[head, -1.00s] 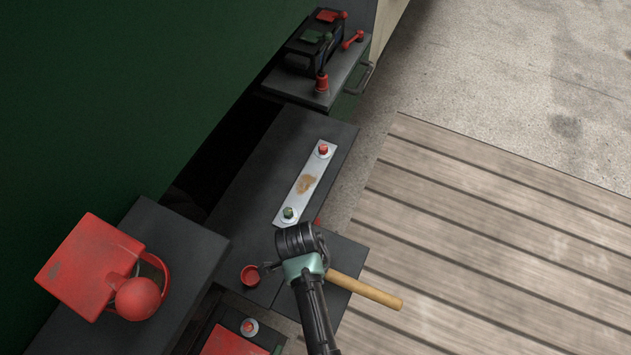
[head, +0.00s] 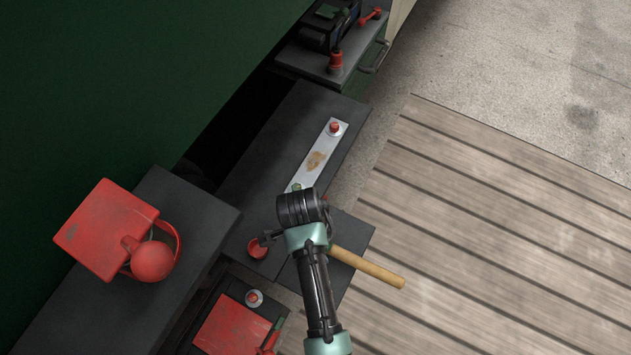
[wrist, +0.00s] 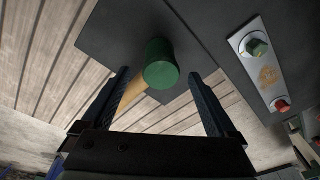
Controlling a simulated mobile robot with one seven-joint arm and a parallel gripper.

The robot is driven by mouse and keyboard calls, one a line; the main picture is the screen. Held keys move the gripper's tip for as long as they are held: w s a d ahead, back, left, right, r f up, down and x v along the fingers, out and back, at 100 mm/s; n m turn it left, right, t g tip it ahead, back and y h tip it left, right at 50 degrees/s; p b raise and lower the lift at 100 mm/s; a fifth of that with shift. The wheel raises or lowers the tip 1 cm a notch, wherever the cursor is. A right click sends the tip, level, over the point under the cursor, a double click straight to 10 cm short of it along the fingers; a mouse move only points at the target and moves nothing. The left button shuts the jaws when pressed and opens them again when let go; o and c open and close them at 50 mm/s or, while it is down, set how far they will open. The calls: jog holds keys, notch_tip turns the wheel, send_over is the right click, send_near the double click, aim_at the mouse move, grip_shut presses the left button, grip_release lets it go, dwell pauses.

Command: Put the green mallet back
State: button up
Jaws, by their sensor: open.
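The green mallet has a green head (wrist: 162,65) and a wooden handle (wrist: 131,93) in the wrist view. In the head view only its handle (head: 368,268) shows, sticking out right of my wrist; the head is hidden behind my arm. It lies over a small dark plate (head: 350,234). My gripper (wrist: 161,74) is open, and in the wrist view the mallet head appears between its two fingers. I cannot tell how far apart in depth they are. In the head view my fingers are mostly hidden under my wrist.
A metal strip (head: 317,159) with a green and a red nut lies on a dark bench top. A red cup (head: 258,247) is left of my wrist. A red box with a ball (head: 152,261) stands at left, a red panel (head: 230,328) below. Wooden decking (head: 500,220) at right is clear.

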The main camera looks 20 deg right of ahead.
notch_tip(320, 180, up, 8)
jog(key=a, duration=0.1)
jog(key=shift+f, duration=0.2)
dwell(0.4)
